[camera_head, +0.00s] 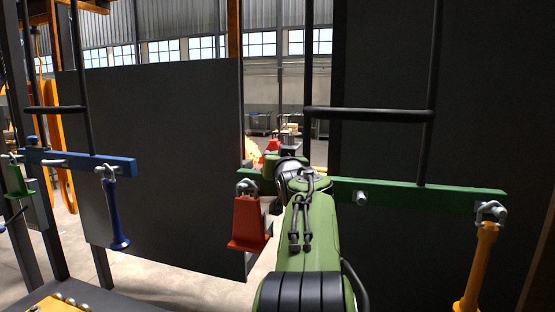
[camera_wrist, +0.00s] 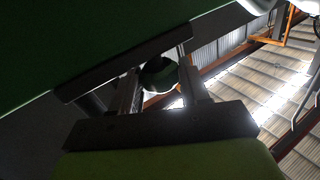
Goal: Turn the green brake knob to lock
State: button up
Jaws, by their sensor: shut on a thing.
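The green brake knob (camera_wrist: 160,73) shows in the wrist view as a small, dark, rounded green piece between my fingers. My gripper (camera_wrist: 162,84) is shut on it, as far as the dark picture shows. In the head view my gripper (camera_head: 290,170) is at the green crossbar (camera_head: 420,193), near its left end. The knob is hidden there behind my wrist and arm, so its turn angle cannot be told.
A red block (camera_head: 249,224) hangs from a shackle just left of my arm. A yellow handle (camera_head: 478,265) hangs at the bar's right end. A blue crossbar (camera_head: 80,163) with a blue handle (camera_head: 115,214) is on the left. Dark panels stand behind.

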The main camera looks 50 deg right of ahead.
jog(key=shift+f, duration=0.1)
jog(key=o, duration=1.1)
jog(key=shift+c, duration=0.2)
jog(key=b+v, duration=0.5)
jog(key=v, duration=1)
jog(key=shift+s+a, duration=0.25)
jog(key=shift+s, duration=0.1)
